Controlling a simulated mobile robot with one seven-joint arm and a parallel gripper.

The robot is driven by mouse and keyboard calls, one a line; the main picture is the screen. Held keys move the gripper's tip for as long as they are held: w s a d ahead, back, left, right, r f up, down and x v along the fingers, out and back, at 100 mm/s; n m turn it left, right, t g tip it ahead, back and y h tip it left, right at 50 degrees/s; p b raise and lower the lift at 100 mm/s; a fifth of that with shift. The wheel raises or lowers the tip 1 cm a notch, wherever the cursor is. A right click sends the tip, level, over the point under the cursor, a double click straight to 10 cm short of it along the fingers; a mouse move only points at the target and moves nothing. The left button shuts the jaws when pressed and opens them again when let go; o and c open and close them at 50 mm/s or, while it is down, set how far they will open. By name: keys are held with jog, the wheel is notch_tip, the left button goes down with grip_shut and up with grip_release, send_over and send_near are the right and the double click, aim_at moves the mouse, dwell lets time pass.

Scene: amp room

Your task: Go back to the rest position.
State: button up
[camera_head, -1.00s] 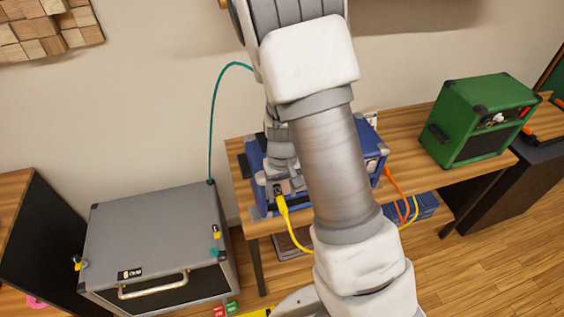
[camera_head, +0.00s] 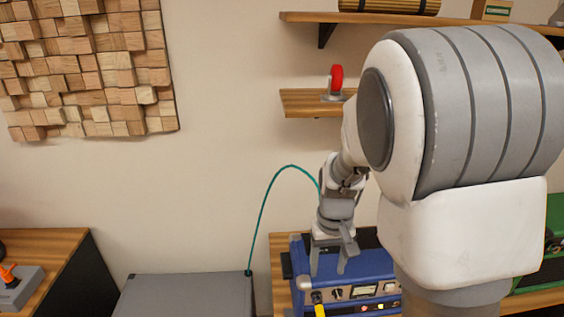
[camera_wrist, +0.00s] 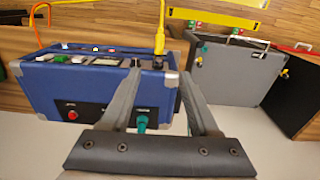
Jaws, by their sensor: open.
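My gripper (camera_head: 332,258) is open, with nothing between its fingers. In the head view it points down, over the left part of the blue amp (camera_head: 372,264). In the wrist view the open fingers (camera_wrist: 160,78) overlap the right end of the blue amp (camera_wrist: 62,98). A yellow cable plug (camera_wrist: 159,42) sits at the amp's knob panel, beyond the fingertips; it also shows at the bottom of the head view (camera_head: 320,310). A teal plug (camera_wrist: 141,122) sits in another face of the amp. My arm hides the amp's right side in the head view.
A grey cabinet (camera_head: 188,296) stands left of the amp, with a teal cable (camera_head: 263,215) arching from it toward my gripper. A wall shelf (camera_head: 305,103) carries a red-wheeled caster (camera_head: 336,80). A green amp (camera_head: 555,230) is partly hidden at right.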

jog(key=s+r+t, duration=0.5)
jog(key=s+r, duration=1.1)
jog(key=shift+r+t, duration=0.25)
jog(key=shift+t, duration=0.05)
jog(key=shift+d, duration=0.1)
dwell(0.8)
